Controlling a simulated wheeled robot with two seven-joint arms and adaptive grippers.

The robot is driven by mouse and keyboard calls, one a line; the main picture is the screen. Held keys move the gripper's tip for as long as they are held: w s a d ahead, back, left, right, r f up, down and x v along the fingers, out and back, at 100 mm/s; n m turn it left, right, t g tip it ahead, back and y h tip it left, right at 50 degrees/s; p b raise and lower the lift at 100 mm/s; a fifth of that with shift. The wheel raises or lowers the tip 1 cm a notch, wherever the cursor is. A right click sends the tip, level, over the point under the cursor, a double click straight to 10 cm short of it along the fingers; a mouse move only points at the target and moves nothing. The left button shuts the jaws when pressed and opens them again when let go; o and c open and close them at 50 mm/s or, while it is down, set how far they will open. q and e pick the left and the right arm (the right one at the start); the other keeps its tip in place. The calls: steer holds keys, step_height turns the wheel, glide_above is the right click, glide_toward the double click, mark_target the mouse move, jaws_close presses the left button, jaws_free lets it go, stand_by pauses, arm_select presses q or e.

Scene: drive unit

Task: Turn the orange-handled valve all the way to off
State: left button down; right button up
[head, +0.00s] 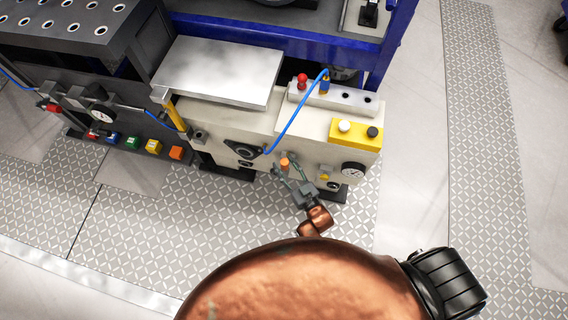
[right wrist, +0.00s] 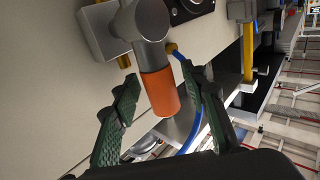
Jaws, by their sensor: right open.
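The orange-handled valve (head: 285,162) is on the front face of the cream drive unit (head: 222,133). In the right wrist view its orange handle (right wrist: 160,92) sticks out from a grey metal stem and hub (right wrist: 140,25). My right gripper (head: 286,173) is at the valve, with its fingers apart. In the right wrist view the dark green fingertips (right wrist: 158,90) are on either side of the orange handle, and gaps show between handle and fingers. My left gripper is not in view.
A blue hose (head: 297,112) arcs down the unit's front close to the valve, left of my right gripper. A black round fitting (head: 243,149) is to the left. Patterned floor lies in front.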

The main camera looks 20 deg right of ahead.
steer(key=shift+w, duration=0.1)
steer(key=shift+c, duration=0.5)
jaws_close()
